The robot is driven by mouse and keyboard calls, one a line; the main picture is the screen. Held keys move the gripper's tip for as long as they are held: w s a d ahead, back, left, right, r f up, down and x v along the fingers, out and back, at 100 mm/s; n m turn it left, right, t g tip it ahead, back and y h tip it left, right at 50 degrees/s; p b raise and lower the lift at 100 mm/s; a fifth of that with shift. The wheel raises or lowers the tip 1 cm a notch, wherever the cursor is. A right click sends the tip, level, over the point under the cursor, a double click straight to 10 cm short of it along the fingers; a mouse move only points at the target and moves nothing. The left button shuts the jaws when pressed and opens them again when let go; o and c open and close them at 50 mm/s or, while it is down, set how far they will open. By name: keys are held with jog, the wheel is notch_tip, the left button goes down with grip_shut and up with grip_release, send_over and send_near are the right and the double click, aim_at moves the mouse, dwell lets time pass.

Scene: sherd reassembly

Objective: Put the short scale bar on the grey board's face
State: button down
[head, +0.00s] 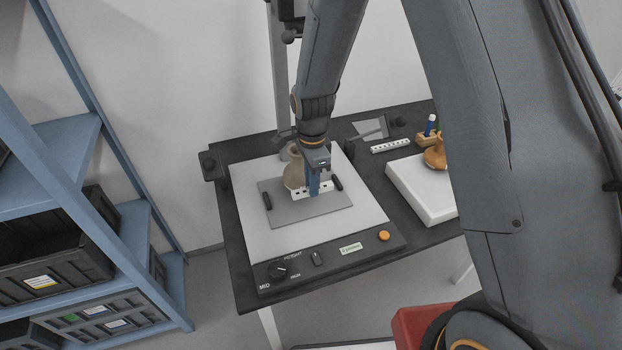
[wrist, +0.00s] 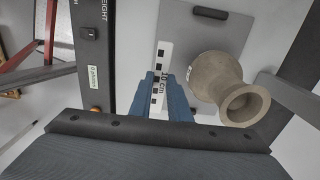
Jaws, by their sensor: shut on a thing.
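The short scale bar, white with black squares and marked "10 cm" (wrist: 162,62), is between the blue fingers of my gripper (wrist: 165,82) in the wrist view. In the head view my gripper (head: 314,190) points down over the grey board (head: 315,212), with the bar (head: 299,193) at its tips. The bar is over the board's face, close to it; I cannot tell whether they touch. The board lies flat on a white-topped copy stand (head: 240,205). It also shows in the wrist view (wrist: 222,34). The fingers hide part of the bar.
A tan flared-neck vessel (head: 293,173) stands right beside the bar and my gripper; it is close in the wrist view (wrist: 222,85). Black strips (head: 267,201) sit at the board's sides. Another white bar (head: 390,146) and a white block (head: 420,190) lie to the right. The board's front is clear.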

jog(key=shift+f+b, duration=2.25)
jog(key=shift+f, duration=0.9)
jog(key=shift+f+b, duration=0.45)
jog(key=shift+f, duration=0.6)
jog(key=c, duration=1.1)
grip_release()
jog(key=shift+r+p, duration=2.7)
jog(key=shift+r, duration=0.75)
